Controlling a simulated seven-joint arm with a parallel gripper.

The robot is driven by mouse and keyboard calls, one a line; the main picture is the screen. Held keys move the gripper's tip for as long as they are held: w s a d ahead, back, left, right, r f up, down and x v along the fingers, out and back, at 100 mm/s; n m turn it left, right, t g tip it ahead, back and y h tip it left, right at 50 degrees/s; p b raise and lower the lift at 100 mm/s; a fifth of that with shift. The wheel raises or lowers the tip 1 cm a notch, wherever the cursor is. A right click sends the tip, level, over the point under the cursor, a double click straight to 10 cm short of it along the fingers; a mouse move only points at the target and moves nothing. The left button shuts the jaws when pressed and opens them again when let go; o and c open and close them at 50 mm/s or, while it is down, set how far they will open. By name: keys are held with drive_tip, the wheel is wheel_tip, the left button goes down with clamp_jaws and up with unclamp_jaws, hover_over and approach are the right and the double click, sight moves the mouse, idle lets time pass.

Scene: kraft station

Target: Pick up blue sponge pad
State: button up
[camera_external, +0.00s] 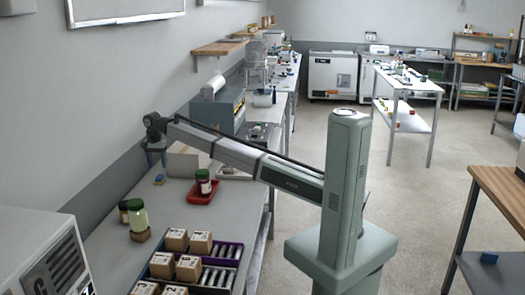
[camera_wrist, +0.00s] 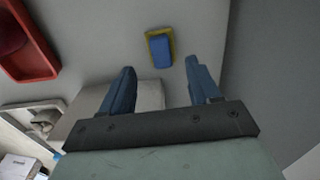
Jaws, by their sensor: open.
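The blue sponge pad (camera_wrist: 160,50) lies on the grey bench top in the wrist view, with a yellow edge or layer showing beside and under it. In the external view it is a small blue block (camera_external: 159,179) near the wall side of the bench. My gripper (camera_wrist: 160,78) is open and empty, its two blue-grey fingers spread apart. The sponge appears beyond the fingertips, between their lines and a little nearer the right finger. In the external view my gripper (camera_external: 150,160) hangs at the arm's far end, above the bench behind the sponge; its fingers are hard to make out.
A red tray (camera_external: 202,192) holding a dark-lidded jar (camera_external: 203,177) stands right of the sponge. A pale box (camera_external: 183,160) stands close to my gripper. Jars and a divided tray with small cartons (camera_external: 176,239) are nearer the camera. Bare bench surrounds the sponge.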

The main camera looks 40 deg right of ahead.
sight(159, 176)
drive_tip(key=shift+w+d+f, duration=0.1)
drive_tip(key=shift+w+f, duration=0.05)
drive_tip(key=shift+f, duration=1.55)
drive_tip(key=shift+w+d+f, duration=0.1)
drive_tip(key=shift+f, duration=1.55)
drive_tip(key=c, duration=1.1)
drive_tip(key=shift+c, duration=0.2)
drive_tip(key=shift+r, duration=0.15)
